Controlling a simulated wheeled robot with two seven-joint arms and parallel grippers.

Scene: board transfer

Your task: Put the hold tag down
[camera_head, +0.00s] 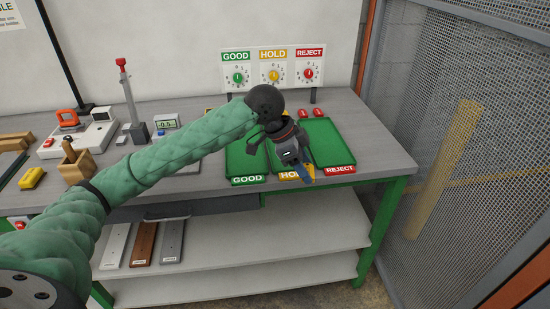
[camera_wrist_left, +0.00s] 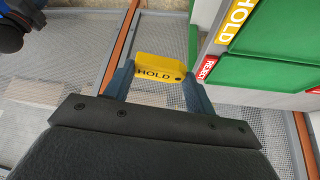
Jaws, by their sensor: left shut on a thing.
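In the left wrist view the yellow hold tag (camera_wrist_left: 159,69), marked HOLD, sits between the two blue fingertips of my left gripper (camera_wrist_left: 158,80), which is shut on it. In the head view my left gripper (camera_head: 306,177) is over the front edge of the hold tray, by its HOLD label (camera_head: 288,175). The tag cannot be made out in the head view. The hold tray is largely hidden behind the gripper and wrist. The HOLD label also shows in the left wrist view (camera_wrist_left: 237,18), to the right of the tag. My right gripper is not in view.
The green GOOD tray (camera_head: 243,160) and REJECT tray (camera_head: 333,142) lie on either side. Red tags (camera_head: 304,113) lie behind the trays. A dial board (camera_head: 273,70) stands at the back. A mesh fence (camera_head: 465,130) is at the right. Gauges and blocks occupy the bench's left.

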